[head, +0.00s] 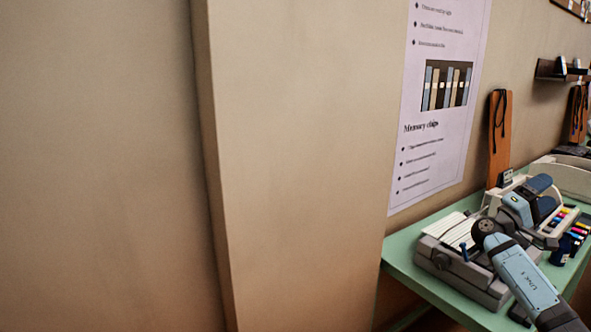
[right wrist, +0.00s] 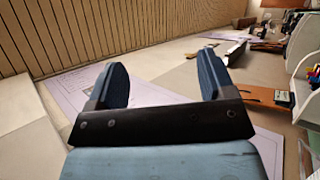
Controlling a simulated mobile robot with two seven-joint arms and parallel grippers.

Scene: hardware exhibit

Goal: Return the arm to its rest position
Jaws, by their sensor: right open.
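My right arm comes in from the lower right in the head view, pale blue with dark joints. It is bent above the green table, and its right gripper (head: 545,194) is at the far end, over the things on the table. In the right wrist view the two dark blue fingers of this gripper (right wrist: 161,82) stand wide apart with nothing between them. My left arm and left gripper are not in view.
A grey machine (head: 462,262) stands on the green table (head: 399,255) under and beside my arm. An orange board (head: 499,140) leans on the wall behind, near a poster (head: 437,110). A beige wall edge (head: 212,150) stands at left. A dark shelf (head: 556,73) hangs at right.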

